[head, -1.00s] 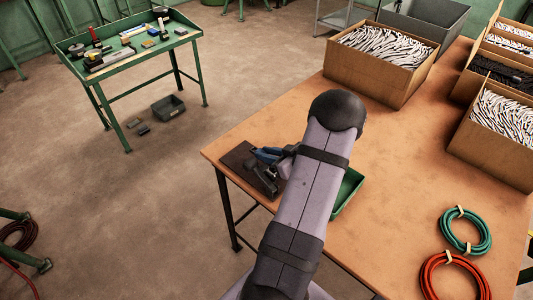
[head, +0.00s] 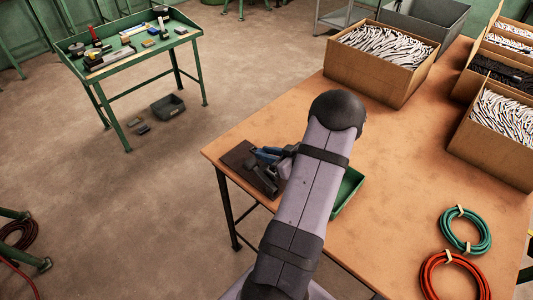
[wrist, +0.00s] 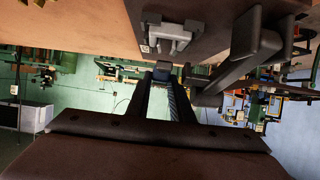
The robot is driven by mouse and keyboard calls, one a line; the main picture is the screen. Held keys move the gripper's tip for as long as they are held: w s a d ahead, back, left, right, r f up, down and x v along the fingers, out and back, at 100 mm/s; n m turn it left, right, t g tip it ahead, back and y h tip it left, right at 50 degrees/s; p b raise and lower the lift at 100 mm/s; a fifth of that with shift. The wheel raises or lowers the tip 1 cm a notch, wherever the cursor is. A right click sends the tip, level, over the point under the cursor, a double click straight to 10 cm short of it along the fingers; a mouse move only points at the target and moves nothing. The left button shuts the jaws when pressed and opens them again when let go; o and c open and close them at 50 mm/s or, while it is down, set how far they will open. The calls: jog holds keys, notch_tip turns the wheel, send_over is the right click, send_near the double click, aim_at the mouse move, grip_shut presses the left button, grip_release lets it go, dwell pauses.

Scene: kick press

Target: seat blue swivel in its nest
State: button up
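In the wrist view my gripper (wrist: 163,82) reaches away from the camera with its two dark fingers close together. A small dark-blue piece, seemingly the blue swivel (wrist: 163,70), sits between the fingertips. In the head view blue shows by the press (head: 268,153), but whether it is swivel or finger I cannot tell; my arm hides most of the gripper. A grey bracket-like fixture, likely the nest (wrist: 167,37), is on the dark base plate (wrist: 205,12), apart from the fingertips. The press (head: 262,178) stands on that plate at the table's near-left corner.
The black press lever (wrist: 240,66) juts close to the right of my fingers in the wrist view. A green tray (head: 350,188) lies right of my arm. Cardboard boxes (head: 375,78) and coiled cables (head: 466,230) stand further right. The table middle (head: 400,165) is clear.

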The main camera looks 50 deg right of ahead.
jog(key=o, duration=0.4)
jog(key=shift+s, duration=0.1)
jog(key=shift+p+v, duration=2.2)
jog(key=shift+v, duration=1.3)
